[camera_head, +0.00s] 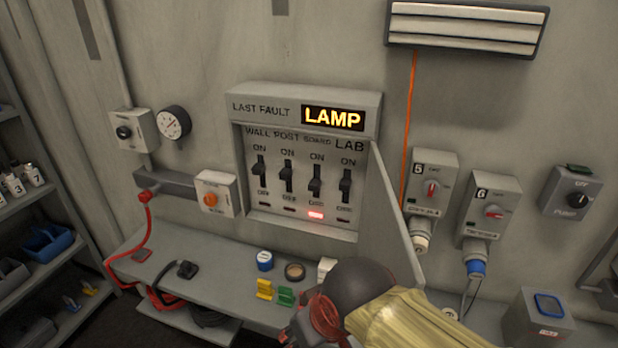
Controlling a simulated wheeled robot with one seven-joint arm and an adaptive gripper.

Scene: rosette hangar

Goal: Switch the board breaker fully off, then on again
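The breaker board (368,105) is on the back wall, with a lit amber LAMP readout (333,118) beside the words LAST FAULT. Its levers are labelled WALL, POST, BOARD and LAB. The board breaker (315,187) is the third lever from the left. Its black handle seems to sit a little lower in its slot than the wall lever (260,168), but I cannot tell its exact position. A red light (316,215) glows below it. Part of my arm crosses the bottom middle of the picture, below the board. I cannot make out any gripper fingers.
A grey door panel (388,215) stands out at the board's right side. The shelf (215,262) below holds a blue-capped item (265,260) and yellow (265,289) and green blocks (286,296). Sockets 5 (431,188) and 6 (489,208) are to the right.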

